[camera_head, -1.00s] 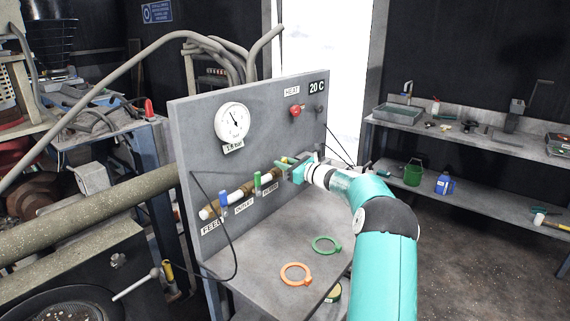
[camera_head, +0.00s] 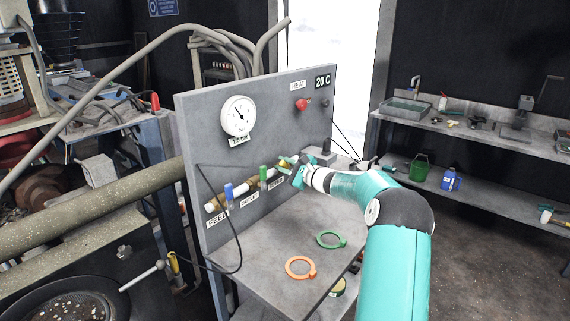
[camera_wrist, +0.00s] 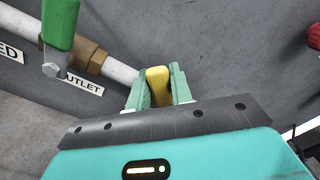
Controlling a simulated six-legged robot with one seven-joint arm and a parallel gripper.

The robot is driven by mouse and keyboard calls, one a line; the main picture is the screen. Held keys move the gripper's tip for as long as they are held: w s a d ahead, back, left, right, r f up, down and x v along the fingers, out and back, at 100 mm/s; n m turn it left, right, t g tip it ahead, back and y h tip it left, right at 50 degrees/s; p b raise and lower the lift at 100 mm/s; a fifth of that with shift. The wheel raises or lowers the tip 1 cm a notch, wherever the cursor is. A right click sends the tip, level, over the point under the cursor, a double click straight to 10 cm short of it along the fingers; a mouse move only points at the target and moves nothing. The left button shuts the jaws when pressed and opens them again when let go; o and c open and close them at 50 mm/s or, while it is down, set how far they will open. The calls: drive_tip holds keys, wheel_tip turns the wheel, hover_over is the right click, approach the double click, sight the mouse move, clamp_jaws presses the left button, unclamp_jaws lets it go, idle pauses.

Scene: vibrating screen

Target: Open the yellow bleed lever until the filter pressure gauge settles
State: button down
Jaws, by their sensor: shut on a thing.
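The yellow bleed lever (camera_wrist: 158,88) stands between my gripper's two green fingers in the wrist view, with the fingers closed against its sides. In the head view my gripper (camera_head: 287,163) is at the right end of the pipe on the grey panel, where it mostly hides the lever. The round white pressure gauge (camera_head: 239,116) is at the panel's upper left. Its dark needle is too small to read surely, and the small readout (camera_head: 239,141) below it is blurred.
A blue lever (camera_head: 229,192) and a green lever (camera_head: 263,175) stand on the same pipe, left of my gripper. A red knob (camera_head: 302,104) is above. An orange ring (camera_head: 300,278) and a green ring (camera_head: 345,240) lie on the shelf (camera_head: 265,265) below.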

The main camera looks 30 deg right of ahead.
drive_tip(key=shift+a, duration=0.1)
idle(0.4)
drive_tip(key=c, duration=1.3)
unclamp_jaws()
drive_tip(key=shift+s, duration=0.1)
drive_tip(key=shift+o, duration=0.3)
